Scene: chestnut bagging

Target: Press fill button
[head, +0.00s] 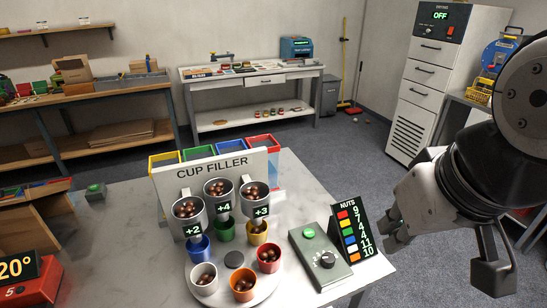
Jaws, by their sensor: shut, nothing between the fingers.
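The white cup (203,279), orange cup (243,288) and red cup (268,259) show nuts inside. My gripper (396,240) is at the right, apart from the box and empty; it looks shut, with its fingertips partly hidden.
A black NUTS sign (353,231) stands beside the box, on the gripper's side, listing colours and numbers. Coloured bins (198,153) stand behind the filler. A red device reading 20° (30,285) is at the left edge. Bare table lies between filler and control box.

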